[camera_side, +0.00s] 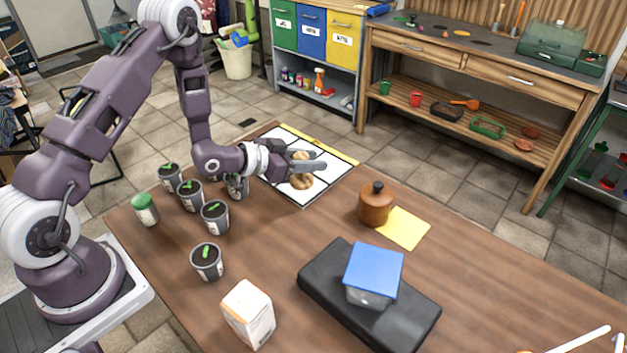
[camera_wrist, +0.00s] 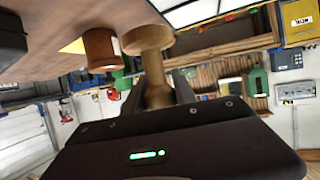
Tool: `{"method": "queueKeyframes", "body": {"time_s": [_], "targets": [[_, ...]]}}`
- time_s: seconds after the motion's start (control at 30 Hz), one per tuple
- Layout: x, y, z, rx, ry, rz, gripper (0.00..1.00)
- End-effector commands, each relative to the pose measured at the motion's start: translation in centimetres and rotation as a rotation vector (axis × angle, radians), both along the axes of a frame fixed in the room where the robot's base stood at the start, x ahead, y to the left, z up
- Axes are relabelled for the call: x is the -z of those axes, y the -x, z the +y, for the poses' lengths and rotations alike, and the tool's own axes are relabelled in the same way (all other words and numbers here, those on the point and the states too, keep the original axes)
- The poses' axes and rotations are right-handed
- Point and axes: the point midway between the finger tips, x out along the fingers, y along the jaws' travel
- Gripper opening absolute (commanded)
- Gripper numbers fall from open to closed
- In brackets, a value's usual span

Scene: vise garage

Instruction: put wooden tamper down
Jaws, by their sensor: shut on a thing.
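The wooden tamper (camera_side: 301,182) is a light-brown turned piece with a narrow waist. My gripper (camera_side: 308,163) is shut on it, and its fingers hide part of the tamper in the side view. In the wrist view the tamper (camera_wrist: 148,42) stands out between the fingers, its wide end away from the palm. In the side view it appears over the white board (camera_side: 322,147) with dark and yellow edges at the table's far edge. I cannot tell whether it touches the board.
Several seedling pots (camera_side: 215,216) and a green-lidded jar (camera_side: 145,209) stand left of my gripper. A lidded brown pot (camera_side: 375,204), a yellow sheet (camera_side: 405,228), a black case (camera_side: 325,290) with a blue-lidded box (camera_side: 374,270), and a white carton (camera_side: 248,314) are nearer. The table's middle is clear.

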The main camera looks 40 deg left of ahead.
Motion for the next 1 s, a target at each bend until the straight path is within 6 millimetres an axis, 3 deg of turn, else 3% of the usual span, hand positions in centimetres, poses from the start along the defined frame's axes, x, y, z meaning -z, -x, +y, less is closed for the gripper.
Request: {"method": "queueKeyframes", "body": {"time_s": [0.1, 0.2, 0.3, 0.37, 0.5, 0.8, 1.0], "targets": [[-1.5, -5.4, 2.5, -0.137, 0.0, -0.01, 0.0], [-2.9, -8.6, 4.0, -0.235, 0.001, -0.008, 0.0], [-3.8, -10.3, 4.8, -0.293, 0.001, -0.004, 0.0], [-3.3, -10.7, 5.0, -0.309, 0.001, 0.001, 0.0], [0.1, -10.8, 5.2, -0.316, 0.001, 0.004, 0.0], [5.5, -10.7, 5.2, -0.313, -0.001, 0.002, 0.0], [6.0, -10.8, 5.2, -0.313, -0.001, -0.001, 0.0]]}}
